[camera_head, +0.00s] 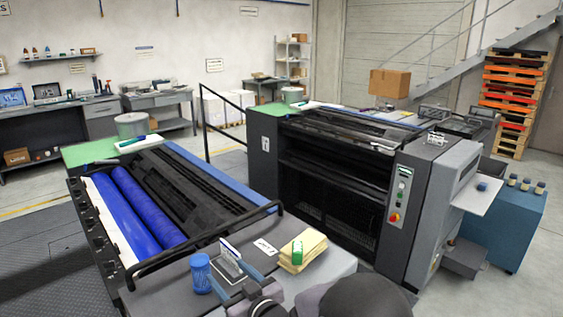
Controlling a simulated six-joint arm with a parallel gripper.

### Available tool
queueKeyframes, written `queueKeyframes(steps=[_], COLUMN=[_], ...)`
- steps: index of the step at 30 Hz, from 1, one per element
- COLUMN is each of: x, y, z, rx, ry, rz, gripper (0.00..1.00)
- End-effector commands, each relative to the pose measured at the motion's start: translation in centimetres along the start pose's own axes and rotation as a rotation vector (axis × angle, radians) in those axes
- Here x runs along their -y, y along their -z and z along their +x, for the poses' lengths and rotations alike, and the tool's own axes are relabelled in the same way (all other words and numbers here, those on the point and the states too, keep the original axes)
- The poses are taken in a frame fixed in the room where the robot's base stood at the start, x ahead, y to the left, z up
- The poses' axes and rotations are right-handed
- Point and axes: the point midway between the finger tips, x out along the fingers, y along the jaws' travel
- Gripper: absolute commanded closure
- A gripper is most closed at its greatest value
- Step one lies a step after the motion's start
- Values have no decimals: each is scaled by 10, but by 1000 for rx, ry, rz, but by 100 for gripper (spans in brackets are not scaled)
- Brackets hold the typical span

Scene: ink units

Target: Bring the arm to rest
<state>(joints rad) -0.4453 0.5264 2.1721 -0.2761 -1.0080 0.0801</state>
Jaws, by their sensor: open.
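My gripper (241,280) is low in the view, over the grey top at the near end of the left press unit. Its jaws are open, pointing away from the dark rounded links of my arm at the bottom edge. A flat metal tool with a blue and white edge (230,248) stands just beyond the jaws. I cannot tell whether the jaws touch it. Nothing is clearly held between them.
A blue ribbed can (200,274) stands close left of my gripper. A stack of yellowish cloths (303,250) with a green item (297,252) lies to its right. A black rail (215,237) crosses behind. Blue rollers (135,208) lie left. The right press unit (330,170) stands beyond.

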Motion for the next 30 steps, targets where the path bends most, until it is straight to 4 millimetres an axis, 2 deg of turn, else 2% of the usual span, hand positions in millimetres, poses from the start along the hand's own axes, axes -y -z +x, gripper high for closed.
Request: queueKeyframes(steps=[2,5,6,9,11,16,21,24,27,30], x=[-24,-54,-65,-84,-89,-88,-76,-69,-62,-57], y=[-3,-19,-26,-47,-58,-95,-135,-152,-161,-165], z=[-16,-46,-61,-105,-132,-212,-290,-329,-359,-378], rx=[92,250,320,496,595,857,1097,1210,1295,1350], ry=[-69,-159,-191,-255,-278,-314,-355,-391,-425,-450], rz=[-12,-17,-13,10,32,147,327,429,507,558], gripper=[41,41,41,41,41,41,41,41,41,41])
